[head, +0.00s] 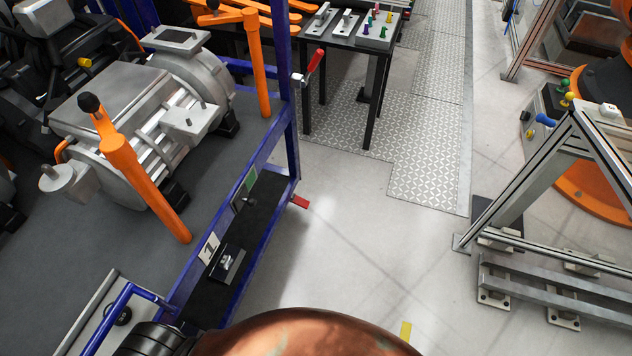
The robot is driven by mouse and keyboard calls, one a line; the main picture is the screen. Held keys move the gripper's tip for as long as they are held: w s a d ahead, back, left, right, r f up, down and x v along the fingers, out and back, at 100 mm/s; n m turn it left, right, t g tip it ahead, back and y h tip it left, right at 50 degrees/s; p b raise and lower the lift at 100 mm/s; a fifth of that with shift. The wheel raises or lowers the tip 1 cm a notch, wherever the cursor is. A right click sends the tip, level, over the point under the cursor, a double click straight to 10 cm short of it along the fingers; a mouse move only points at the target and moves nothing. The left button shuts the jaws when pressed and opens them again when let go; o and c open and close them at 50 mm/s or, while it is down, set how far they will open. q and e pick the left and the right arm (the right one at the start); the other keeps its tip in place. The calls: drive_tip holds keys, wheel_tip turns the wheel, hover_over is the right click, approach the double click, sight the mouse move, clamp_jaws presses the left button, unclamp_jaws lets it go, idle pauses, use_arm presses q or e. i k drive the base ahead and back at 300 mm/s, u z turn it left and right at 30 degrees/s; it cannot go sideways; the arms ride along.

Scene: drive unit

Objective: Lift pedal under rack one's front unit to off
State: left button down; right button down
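Rack one is a blue-framed rack (268,150) on the left, with a white plate (209,249) reading "1" on its lower side. A grey motor unit (140,105) with orange posts sits on its dark top. Below the plate, a small metal piece on a black base (228,263) lies on a black lower ledge; it may be the pedal, but its position is unclear. Further along the ledge is a green and grey box with a dark lever (246,190). A red tab (299,201) sticks out near the rack's foot. Neither gripper shows.
A dark table (340,40) with small coloured pieces stands beyond the rack. A red-handled clamp (314,66) juts from the rack's post. An aluminium frame (545,165) stands at right. The pale floor (365,245) between is clear.

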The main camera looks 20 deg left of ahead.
sight(302, 203)
drive_tip(key=i, duration=3.25)
drive_tip(key=u, duration=3.05)
